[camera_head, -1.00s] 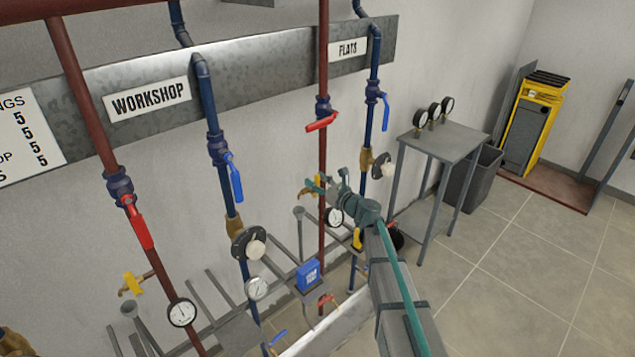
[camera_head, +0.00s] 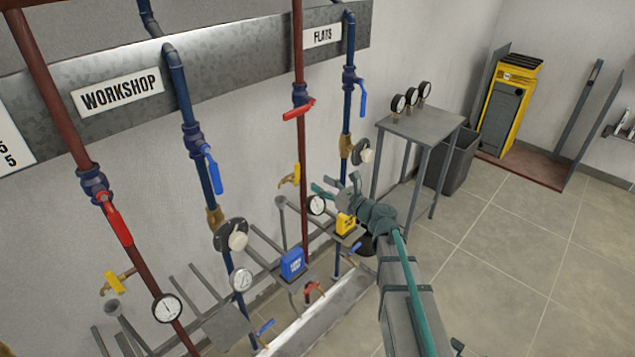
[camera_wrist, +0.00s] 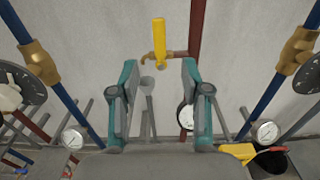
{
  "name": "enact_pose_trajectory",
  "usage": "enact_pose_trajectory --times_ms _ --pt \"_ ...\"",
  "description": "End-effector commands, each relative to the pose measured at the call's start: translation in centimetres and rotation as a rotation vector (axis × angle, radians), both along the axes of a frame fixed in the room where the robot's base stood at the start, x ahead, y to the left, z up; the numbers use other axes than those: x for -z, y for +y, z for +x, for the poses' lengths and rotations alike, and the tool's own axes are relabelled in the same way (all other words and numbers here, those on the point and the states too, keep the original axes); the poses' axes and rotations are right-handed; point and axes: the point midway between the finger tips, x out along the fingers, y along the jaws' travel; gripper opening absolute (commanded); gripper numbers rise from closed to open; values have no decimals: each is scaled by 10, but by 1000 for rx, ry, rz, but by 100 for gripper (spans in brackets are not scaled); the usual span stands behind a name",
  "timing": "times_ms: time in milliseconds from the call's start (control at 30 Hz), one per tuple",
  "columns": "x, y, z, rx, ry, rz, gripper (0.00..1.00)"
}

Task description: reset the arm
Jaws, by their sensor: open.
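My gripper (camera_head: 333,187) is at the end of my arm in the head view, in front of the pipes under the FLATS sign (camera_head: 322,35). In the wrist view my gripper (camera_wrist: 160,80) has its two teal fingers wide apart with nothing between them. A yellow-handled tap (camera_wrist: 158,42) on a red pipe (camera_wrist: 196,25) shows beyond the gap between the fingers. The same tap (camera_head: 290,176) shows in the head view, just above and left of the gripper. I see no contact between the gripper and the tap or pipes.
Blue and red pipes with valves and gauges line the wall. A blue box (camera_head: 292,263) and a yellow box (camera_head: 346,223) stand low among them. A grey table (camera_head: 428,122) with gauges and a bin (camera_head: 456,160) stand behind. Tiled floor (camera_head: 500,250) at right is clear.

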Motion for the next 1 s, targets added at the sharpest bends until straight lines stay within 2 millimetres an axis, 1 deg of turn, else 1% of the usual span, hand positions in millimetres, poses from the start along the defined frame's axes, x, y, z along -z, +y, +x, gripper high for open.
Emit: enact_pose_trajectory --times_ms 467,567,667,767,833,867,900,967,1000 --pt "0 -1 -1 0 -4 -4 47" --pt "0 0 -1 -3 -33 -34 47" --pt "4 3 -5 -27 -96 -121 47" --pt "19 10 -16 -87 -191 -308 47" --pt "41 14 -31 -155 -264 -479 47" --pt "55 16 -39 -191 -290 -554 47" --pt "76 17 -51 -245 -323 -652 47" --pt "110 17 -71 -336 -363 -789 47" --pt "132 17 -85 -400 -388 -871 47"
